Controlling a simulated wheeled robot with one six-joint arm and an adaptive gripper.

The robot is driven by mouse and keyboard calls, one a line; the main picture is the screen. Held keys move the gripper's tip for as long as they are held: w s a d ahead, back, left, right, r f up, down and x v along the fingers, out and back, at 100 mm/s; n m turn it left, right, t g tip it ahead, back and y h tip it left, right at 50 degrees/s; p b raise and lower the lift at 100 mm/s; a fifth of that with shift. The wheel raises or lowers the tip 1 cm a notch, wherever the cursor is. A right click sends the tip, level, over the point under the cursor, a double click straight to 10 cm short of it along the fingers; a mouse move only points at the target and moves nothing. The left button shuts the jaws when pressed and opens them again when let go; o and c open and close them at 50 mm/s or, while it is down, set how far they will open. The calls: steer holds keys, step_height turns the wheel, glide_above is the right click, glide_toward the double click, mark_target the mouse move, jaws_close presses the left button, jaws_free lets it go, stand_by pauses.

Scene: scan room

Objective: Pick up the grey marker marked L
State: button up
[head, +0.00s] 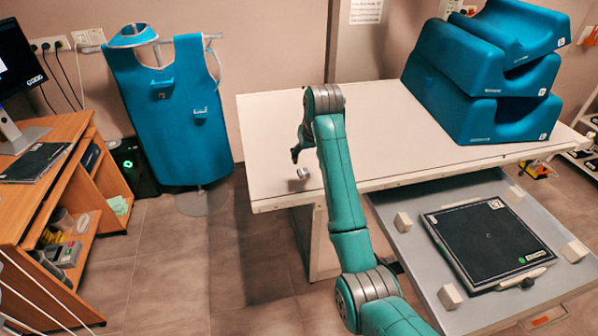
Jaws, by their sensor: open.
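A small grey block (303,173), which looks like the marker, lies on the white table (267,130) near its left front edge. It is too small here to read any letter on it. My gripper (296,158) is dark and sits just above and slightly left of the block, partly hidden by my green arm. One finger shows, pointing down toward the tabletop. The gripper is open and I see nothing between its fingers. I cannot tell the exact gap between the gripper and the block.
Blue foam supports (490,85) are stacked at the table's right. Below, a pulled-out tray (405,250) holds a black flat panel (490,240) and several pale blocks. A blue apron (170,120) hangs at the left wall. A wooden desk (50,190) stands far left.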

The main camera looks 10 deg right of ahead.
mark_target(303, 171)
steer(key=x, duration=0.9)
steer(key=shift+f, duration=0.15)
steer(key=shift+c, duration=0.2)
jaws_close()
